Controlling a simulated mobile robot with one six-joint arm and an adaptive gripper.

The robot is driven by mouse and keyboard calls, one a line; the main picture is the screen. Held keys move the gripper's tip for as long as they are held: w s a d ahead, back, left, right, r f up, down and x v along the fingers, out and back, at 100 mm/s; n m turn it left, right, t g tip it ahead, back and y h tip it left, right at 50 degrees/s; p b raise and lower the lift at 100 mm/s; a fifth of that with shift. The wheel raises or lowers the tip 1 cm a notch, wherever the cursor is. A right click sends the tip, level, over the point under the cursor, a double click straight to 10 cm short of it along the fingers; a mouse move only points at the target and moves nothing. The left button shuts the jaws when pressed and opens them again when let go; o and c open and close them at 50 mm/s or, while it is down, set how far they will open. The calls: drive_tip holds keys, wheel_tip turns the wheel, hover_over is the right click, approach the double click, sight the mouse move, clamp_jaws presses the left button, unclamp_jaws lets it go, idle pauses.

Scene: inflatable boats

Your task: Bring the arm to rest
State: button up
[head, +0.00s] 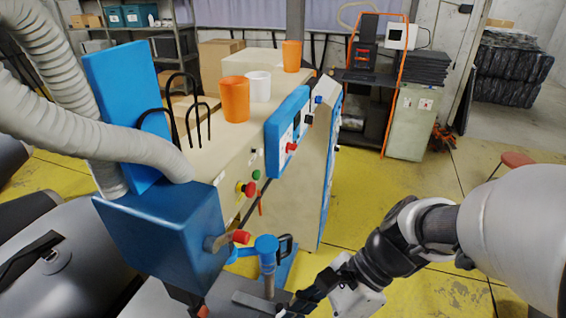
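My arm (515,240) comes in from the right edge and reaches down and left to the bottom middle of the head view. My gripper (308,298) is at its end, low in the picture, to the right of a blue-topped post (266,250). Its fingers are small, dark and partly cut off by the bottom edge, so I cannot tell whether they are open or shut. I see nothing clearly held in it. I cannot tell whether it touches the machine parts beside it.
A beige cabinet (222,140) carries two orange cups (235,98) (291,56) and a white cup (258,86). A blue machine box (165,240) with grey hoses (90,135) stands at left. Yellow floor (400,190) is clear behind my arm. A red stool (516,159) stands at right.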

drive_tip(key=s+d+f+n+t+h+b, duration=0.1)
drive_tip(key=s+d+n+t+h+b, duration=0.1)
drive_tip(key=d+n+t+h+b, duration=0.5)
drive_tip(key=shift+d+f+n+h+b, duration=0.4)
drive_tip(key=shift+d+n, duration=1.65)
drive_tip(key=shift+n, duration=2.25)
